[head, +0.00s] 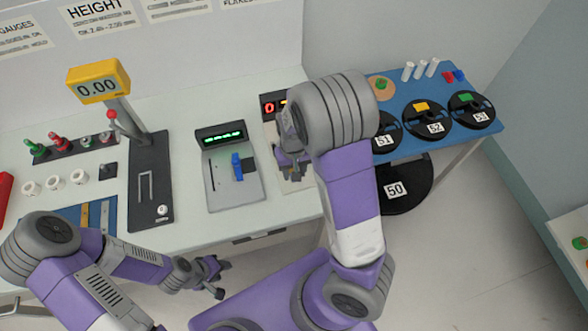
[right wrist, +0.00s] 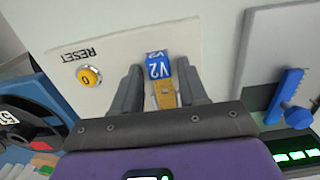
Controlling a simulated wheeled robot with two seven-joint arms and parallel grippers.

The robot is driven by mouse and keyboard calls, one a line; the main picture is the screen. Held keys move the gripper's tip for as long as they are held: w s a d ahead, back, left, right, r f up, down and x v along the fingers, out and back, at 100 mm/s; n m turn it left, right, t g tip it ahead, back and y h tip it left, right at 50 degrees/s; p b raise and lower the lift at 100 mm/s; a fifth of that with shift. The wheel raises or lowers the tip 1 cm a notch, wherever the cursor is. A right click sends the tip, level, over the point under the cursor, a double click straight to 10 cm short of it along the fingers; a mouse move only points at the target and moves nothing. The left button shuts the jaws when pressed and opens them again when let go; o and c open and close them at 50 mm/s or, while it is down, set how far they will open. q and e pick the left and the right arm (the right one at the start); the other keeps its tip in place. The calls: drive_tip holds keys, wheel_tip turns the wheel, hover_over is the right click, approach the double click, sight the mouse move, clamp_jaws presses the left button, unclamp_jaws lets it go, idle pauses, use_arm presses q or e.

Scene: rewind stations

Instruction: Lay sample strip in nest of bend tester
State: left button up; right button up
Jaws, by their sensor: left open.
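My right gripper (right wrist: 160,82) is over the pale plate (right wrist: 120,40) of the station with the red counter (head: 270,107). Its two fingers stand on either side of a tan strip (right wrist: 165,97) with a blue end (right wrist: 158,70) marked V2. I cannot tell whether the fingers touch the strip, or whether it rests in a nest; my palm hides its lower part. My left gripper (head: 214,283) is open and empty, in front of the table's near edge. Further strips (head: 95,215) lie on a blue holder (head: 70,217) at the left.
A yellow button (right wrist: 89,76) marked RESET is on the plate. A grey device (head: 232,175) with a green display and blue slider stands left of it. The height gauge (head: 150,180) is farther left. A blue side table (head: 400,95) with black numbered discs is at the right.

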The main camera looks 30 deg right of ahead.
drive_tip(key=shift+o, duration=0.8)
drive_tip(key=r+p, duration=0.1)
drive_tip(key=r, duration=0.3)
drive_tip(key=r+p, duration=0.1)
drive_tip(key=r, duration=0.2)
drive_tip(key=shift+w+r+p, duration=0.2)
drive_tip(key=shift+r+p, duration=0.15)
drive_tip(key=shift+p, duration=0.05)
drive_tip(key=shift+f, duration=0.1)
